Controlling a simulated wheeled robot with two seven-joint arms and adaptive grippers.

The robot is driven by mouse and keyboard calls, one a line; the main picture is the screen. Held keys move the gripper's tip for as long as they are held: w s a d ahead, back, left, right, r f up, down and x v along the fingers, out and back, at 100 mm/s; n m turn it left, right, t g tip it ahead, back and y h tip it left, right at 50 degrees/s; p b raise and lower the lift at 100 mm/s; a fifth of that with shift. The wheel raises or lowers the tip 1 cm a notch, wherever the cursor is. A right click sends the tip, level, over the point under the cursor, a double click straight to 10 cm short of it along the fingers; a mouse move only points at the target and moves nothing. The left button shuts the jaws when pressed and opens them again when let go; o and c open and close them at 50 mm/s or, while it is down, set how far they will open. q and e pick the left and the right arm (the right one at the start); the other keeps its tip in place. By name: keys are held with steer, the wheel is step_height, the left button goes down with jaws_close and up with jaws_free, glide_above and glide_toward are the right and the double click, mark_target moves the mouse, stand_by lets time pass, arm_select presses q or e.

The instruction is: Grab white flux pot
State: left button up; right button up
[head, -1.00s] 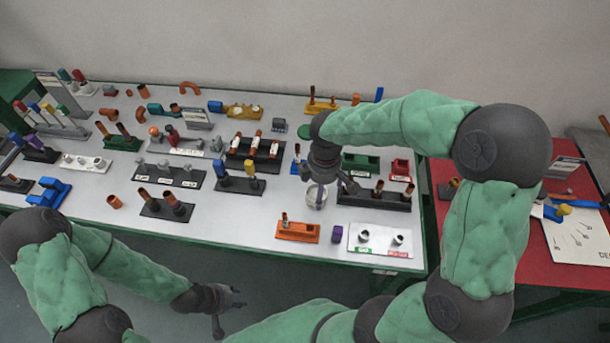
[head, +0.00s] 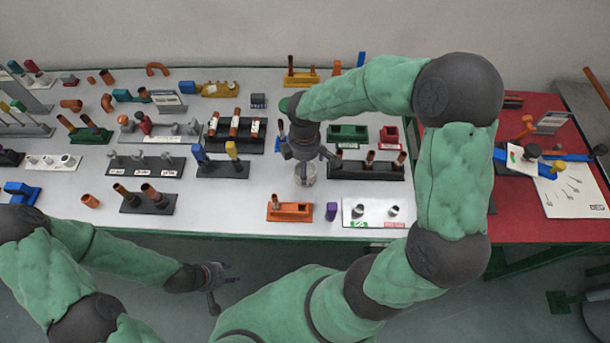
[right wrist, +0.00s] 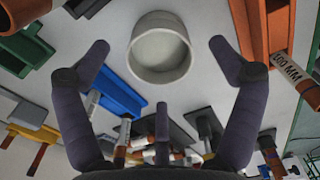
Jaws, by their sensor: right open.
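The white flux pot (head: 306,176) is a small round cup standing on the table, just below my right gripper (head: 305,158) in the head view. In the right wrist view the pot (right wrist: 160,48) is upright and its hollow inside shows. The fingers of my right gripper (right wrist: 155,60) are spread wide, one on each side of the pot, with a gap to it on both sides. My left gripper (head: 222,285) hangs in front of the table, away from the pot. Its fingers look spread and empty.
An orange block (head: 290,212) stands in front of the pot, and a black holder with copper pipes (head: 366,168) is to its right. A blue block (right wrist: 115,85) is close by in the right wrist view. A white board (head: 374,213) lies at the table's front right.

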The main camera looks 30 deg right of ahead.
step_height(320, 180, down, 3)
steer(key=shift+f+b, duration=0.2)
steer(key=shift+b, duration=0.35)
steer(key=shift+r, duration=0.1)
steer(key=c, duration=1.3)
steer(key=shift+c, duration=0.2)
